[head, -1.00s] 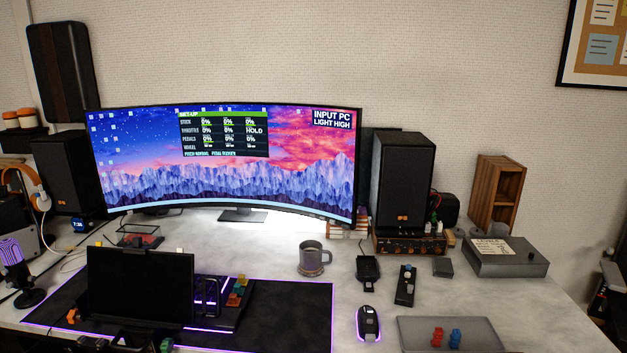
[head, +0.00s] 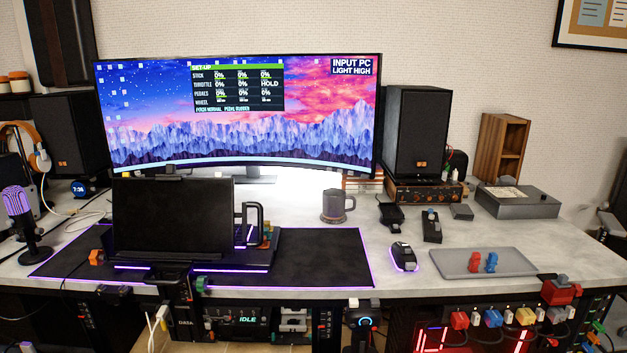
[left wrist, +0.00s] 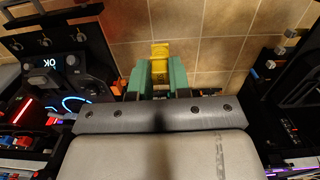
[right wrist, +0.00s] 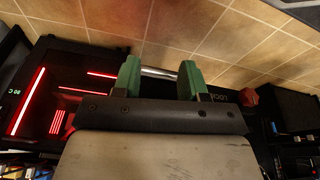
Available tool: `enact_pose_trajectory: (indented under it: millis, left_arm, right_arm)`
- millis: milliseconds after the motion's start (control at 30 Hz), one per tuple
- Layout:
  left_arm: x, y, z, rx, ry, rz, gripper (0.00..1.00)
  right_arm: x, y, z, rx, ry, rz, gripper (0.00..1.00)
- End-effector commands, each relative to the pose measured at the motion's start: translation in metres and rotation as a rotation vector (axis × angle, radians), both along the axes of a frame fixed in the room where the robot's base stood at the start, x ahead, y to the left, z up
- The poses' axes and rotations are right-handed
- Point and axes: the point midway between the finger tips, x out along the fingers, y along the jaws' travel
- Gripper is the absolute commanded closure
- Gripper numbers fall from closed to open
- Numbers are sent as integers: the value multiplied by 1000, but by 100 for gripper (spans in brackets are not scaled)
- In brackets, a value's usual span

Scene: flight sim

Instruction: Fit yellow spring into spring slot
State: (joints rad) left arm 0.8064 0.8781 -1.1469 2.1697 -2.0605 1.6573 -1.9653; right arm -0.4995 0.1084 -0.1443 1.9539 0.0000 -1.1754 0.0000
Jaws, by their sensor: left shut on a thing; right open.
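My left gripper (left wrist: 160,75) is shut on the yellow spring (left wrist: 160,54), which sticks out beyond the green fingertips over the tiled floor in the left wrist view. Its lower part is hidden between the fingers. My right gripper (right wrist: 160,72) is open, with a silver bar showing behind the gap between its green fingers; I cannot tell how far away the bar is. I cannot make out either gripper in the head view. I cannot pick out the spring slot in any view.
A grey tray (head: 450,265) on the desk holds a small red piece (head: 475,262) and a small blue piece (head: 491,262). A mouse (head: 404,256) and a mug (head: 336,206) stand nearby. A dark panel (left wrist: 70,65) stands left of the left gripper.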

Motion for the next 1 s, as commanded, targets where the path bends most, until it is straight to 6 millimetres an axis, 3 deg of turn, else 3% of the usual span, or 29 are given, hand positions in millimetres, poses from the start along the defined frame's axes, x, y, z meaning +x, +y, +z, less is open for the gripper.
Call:
enact_pose_trajectory:
  millis: [33,100,300,433,1000]
  left_arm:
    - [2,0,-15,0,-4,-1,100]
    - [3,0,-19,2,-3,-4,100]
    - [4,1,-26,6,-3,-8,100]
    - [4,1,-27,7,-2,-10,100]
    - [4,1,-25,8,-1,-11,100]
  right_arm:
    - [2,0,3,2,-18,-1,57]
    - [2,-1,21,3,-32,-3,57]
    - [-8,-3,63,4,-61,-8,57]
    - [-14,-4,79,5,-70,-8,57]
    - [-16,-4,86,4,-73,-9,57]
